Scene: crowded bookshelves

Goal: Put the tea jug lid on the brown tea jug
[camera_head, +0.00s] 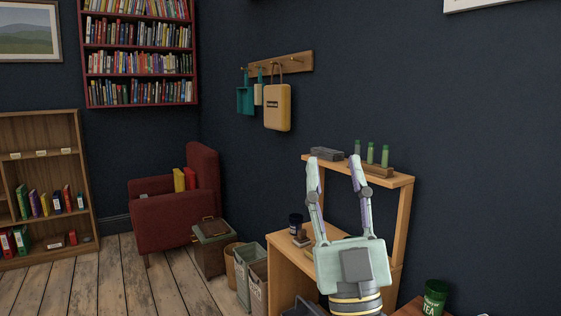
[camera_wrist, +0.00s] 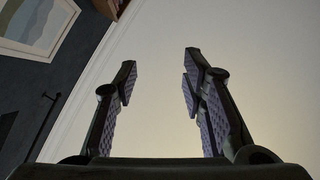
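My gripper (camera_head: 335,163) is raised in front of the wooden desk in the head view, its two fingers pointing up and spread apart. The wrist view also shows the gripper (camera_wrist: 160,78) open, with nothing between the fingers. A dark green jar marked TEA (camera_head: 434,298) stands at the lower right, right of my gripper and well apart from it. I cannot make out a brown tea jug or a separate tea jug lid in either view.
The wooden desk (camera_head: 283,268) holds a small dark jar (camera_head: 295,224) and small brown items, partly hidden by my arm. Its upper shelf (camera_head: 400,180) carries green-topped tubes and a grey box. Bins (camera_head: 258,285) stand left of the desk. The floor (camera_head: 130,285) at left is open.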

